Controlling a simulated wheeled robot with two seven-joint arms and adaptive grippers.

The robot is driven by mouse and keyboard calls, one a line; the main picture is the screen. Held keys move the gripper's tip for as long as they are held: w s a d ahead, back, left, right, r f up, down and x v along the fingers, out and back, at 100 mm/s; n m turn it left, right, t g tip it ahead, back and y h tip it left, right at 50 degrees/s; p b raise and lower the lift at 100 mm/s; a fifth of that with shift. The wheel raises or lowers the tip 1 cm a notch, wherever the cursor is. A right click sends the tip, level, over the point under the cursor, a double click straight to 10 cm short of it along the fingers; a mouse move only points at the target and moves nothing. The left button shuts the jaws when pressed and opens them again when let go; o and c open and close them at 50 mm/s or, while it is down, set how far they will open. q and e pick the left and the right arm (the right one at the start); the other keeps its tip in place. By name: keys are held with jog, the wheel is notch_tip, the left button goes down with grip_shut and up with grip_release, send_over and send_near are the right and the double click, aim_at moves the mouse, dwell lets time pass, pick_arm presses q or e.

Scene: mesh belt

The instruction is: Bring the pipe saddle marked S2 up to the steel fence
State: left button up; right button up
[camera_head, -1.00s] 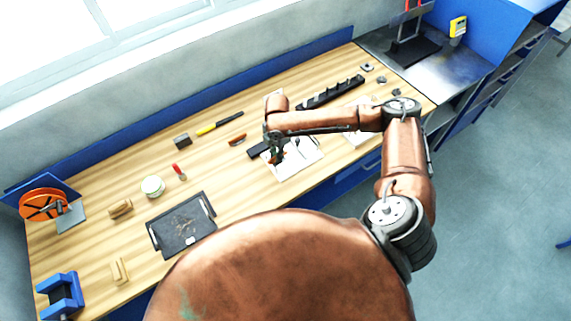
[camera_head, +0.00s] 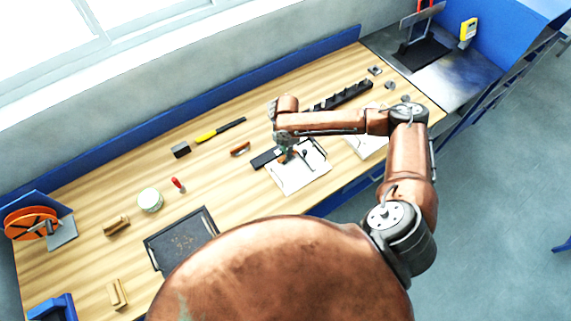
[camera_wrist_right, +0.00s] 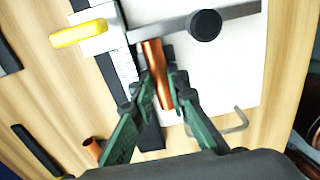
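My right gripper (camera_wrist_right: 164,84) has green fingers drawn in close on both sides of a copper-coloured piece (camera_wrist_right: 153,60), which looks like the pipe saddle; no S2 mark is readable on it. In the head view my right gripper (camera_head: 284,152) is low over a white board (camera_head: 300,182), and the piece is mostly hidden there. A grey steel bar with a black round knob, which looks like the steel fence (camera_wrist_right: 170,27), crosses just beyond the fingertips. The copper piece reaches close to it; I cannot tell if they touch. My left gripper is out of view.
A yellow-handled part (camera_wrist_right: 78,33) lies by the bar's left end. A dark strip (camera_head: 264,159) lies along the board. Another copper piece (camera_head: 240,149) lies to the left. A black tray (camera_head: 180,242) and a white round tin (camera_head: 150,200) stand farther left on the wooden bench.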

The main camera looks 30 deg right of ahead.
aim_at(296, 160)
jog(key=shift+o, duration=0.9)
jog(key=shift+s+d+f+h, duration=0.1)
jog(key=shift+d+f+h, duration=0.2)
jog(key=shift+d+f, duration=0.55)
jog(key=o, duration=0.3)
jog(key=shift+s+r, duration=0.8)
jog(key=shift+s, duration=0.05)
jog(key=shift+o, duration=0.3)
jog(key=shift+s+d, duration=0.4)
jog(key=shift+d, duration=0.2)
jog(key=shift+f, duration=0.15)
jog(key=shift+w+a+r, duration=0.1)
jog(key=shift+a+r, duration=0.35)
jog(key=shift+r, duration=0.1)
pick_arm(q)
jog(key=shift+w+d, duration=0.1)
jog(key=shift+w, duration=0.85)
pick_arm(e)
notch_tip(296, 160, up, 11)
jog(key=shift+w+d+r, duration=0.15)
jog(key=shift+d, duration=0.3)
